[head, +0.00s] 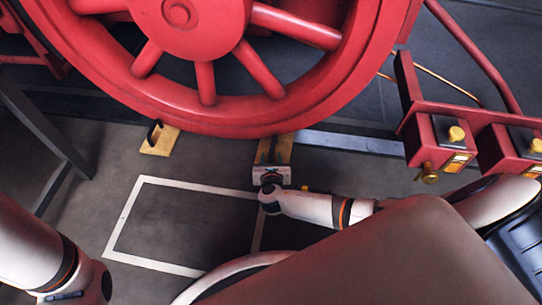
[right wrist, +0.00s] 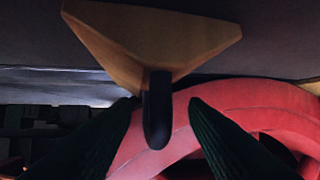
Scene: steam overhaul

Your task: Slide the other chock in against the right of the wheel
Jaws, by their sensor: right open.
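The large red wheel (head: 230,118) fills the top of the head view. One yellow wooden chock (head: 156,148) with a black handle lies on the floor at its lower left. The other chock (head: 286,145) is at the lower right of the rim, partly hidden by my right gripper (head: 272,156). In the right wrist view, this chock (right wrist: 120,35) has its black handle (right wrist: 157,115) between the open fingers of my right gripper (right wrist: 163,103), with gaps on both sides. The wheel (right wrist: 255,120) curves behind. Whether chock and rim touch is unclear. My left gripper is out of view.
A white-outlined rectangle (head: 190,182) marks clear floor in front of the wheel. A pale rail (head: 350,143) runs right from behind the chock. Red brackets with brass fittings (head: 440,145) stand at the right, above my right arm.

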